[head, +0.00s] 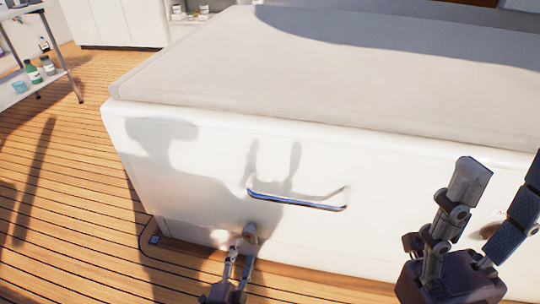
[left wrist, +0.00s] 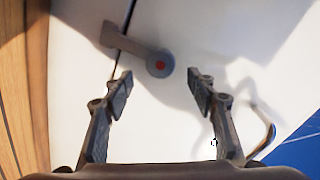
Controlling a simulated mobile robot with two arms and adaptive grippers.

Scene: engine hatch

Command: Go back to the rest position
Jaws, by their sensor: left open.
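My left gripper (head: 241,242) is low in front of the white hatch front (head: 200,165), below and left of the chrome handle (head: 297,201). It is open and empty in the left wrist view (left wrist: 162,85), its two fingers well apart. Ahead of the fingertips there is a grey latch with a red dot (left wrist: 158,64) on the white surface, apart from them. My right gripper (head: 500,175) is large at the right of the head view. Its two fingers stand apart with nothing between them.
The hatch has a wide grey top (head: 320,65). Wooden floor (head: 70,180) lies clear to the left. A small shelf table with bottles (head: 33,73) stands at the far left. White cabinets (head: 110,22) are at the back. Gripper shadows fall on the hatch front.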

